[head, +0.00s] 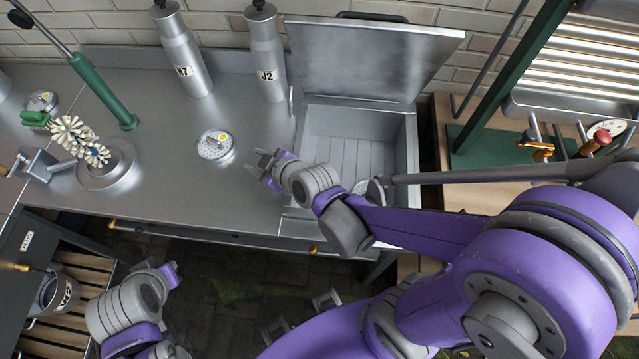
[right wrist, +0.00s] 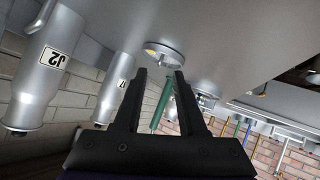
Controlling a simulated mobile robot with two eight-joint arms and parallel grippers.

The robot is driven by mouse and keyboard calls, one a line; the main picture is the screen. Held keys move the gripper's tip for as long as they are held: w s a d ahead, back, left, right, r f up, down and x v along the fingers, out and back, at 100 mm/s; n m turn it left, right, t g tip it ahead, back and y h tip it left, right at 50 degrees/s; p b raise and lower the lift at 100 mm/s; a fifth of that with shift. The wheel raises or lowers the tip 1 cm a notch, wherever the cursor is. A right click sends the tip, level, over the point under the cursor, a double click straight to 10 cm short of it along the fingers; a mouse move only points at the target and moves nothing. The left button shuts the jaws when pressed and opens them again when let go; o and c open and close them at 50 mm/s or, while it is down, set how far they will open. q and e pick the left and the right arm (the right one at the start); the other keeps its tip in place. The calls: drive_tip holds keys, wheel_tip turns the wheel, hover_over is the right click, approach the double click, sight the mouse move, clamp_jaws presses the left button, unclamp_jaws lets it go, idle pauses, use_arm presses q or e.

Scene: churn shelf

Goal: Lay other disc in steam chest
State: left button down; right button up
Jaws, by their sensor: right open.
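The steam chest (head: 412,150) is the open metal box at the back right, its lid (head: 375,60) raised. A perforated disc (head: 361,187) lies inside near its front right, partly hidden by my right arm. Another round perforated disc (head: 216,145) with a small label lies flat on the counter, left of the chest. My right gripper (head: 265,160) is open and empty over the counter between this disc and the chest. In the right wrist view the counter disc (right wrist: 166,52) shows beyond the open fingertips, apart from them. My left gripper (head: 170,275) is low at the left; its fingers are unclear.
Metal cylinders N7 (head: 183,55) and J2 (head: 265,55) stand along the back wall. The counter around the near disc is clear.

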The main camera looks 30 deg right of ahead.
drive_tip(key=shift+o, duration=0.5)
drive_tip(key=s+d+m+g+h, duration=0.2)
drive_tip(key=s+d+m, duration=0.2)
drive_tip(key=s, duration=0.3)
drive_tip(key=s+d+r+m+g+h, duration=0.1)
drive_tip(key=s+d+m+g, duration=0.2)
drive_tip(key=s+d, duration=0.2)
drive_tip(key=s, duration=0.2)
drive_tip(key=shift+s+d+r+m+h, duration=0.15)
drive_tip(key=shift+s+d+m+h, duration=0.05)
drive_tip(key=shift+s+m+h, duration=0.2)
drive_tip(key=m+t+y, duration=0.4)
drive_tip(key=m, duration=2.3)
approach(214, 140)
drive_tip(key=w+f, duration=0.2)
drive_tip(key=shift+w+a+f+m+b, duration=0.3)
drive_tip(key=shift+w+a+f+b, duration=0.05)
drive_tip(key=shift+w, duration=0.05)
drive_tip(key=shift+a+p+x, duration=0.2)
drive_tip(key=shift+p+x, duration=0.1)
drive_tip(key=shift+x, duration=2.35)
drive_tip(key=shift+r, duration=0.2)
clamp_jaws()
